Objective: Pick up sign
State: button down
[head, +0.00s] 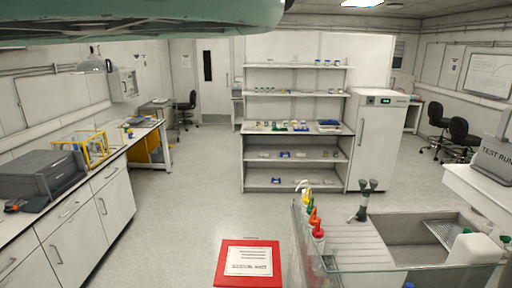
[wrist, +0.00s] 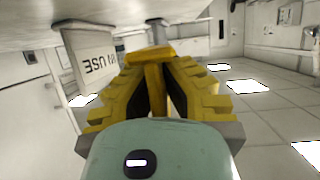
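My gripper (wrist: 155,62) has yellow fingers with dark inner sides that lean together towards the tips. Yellow parts fill the middle between them, so I cannot tell whether it is open or shut. The fingers do not show in the head view.
A red-framed notice (head: 247,279) is low in front. A sink counter (head: 350,236) with coloured bottles (head: 317,232) and a clear panel stands front right. A left bench (head: 75,178) bears a grey machine (head: 45,174). Shelves (head: 293,182) and a white cabinet (head: 378,145) stand behind. The middle floor is clear.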

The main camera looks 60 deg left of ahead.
jog(key=s+r+b, duration=0.1)
jog(key=s+b, duration=0.6)
jog(key=s, duration=0.8)
jog(key=shift+d, duration=0.2)
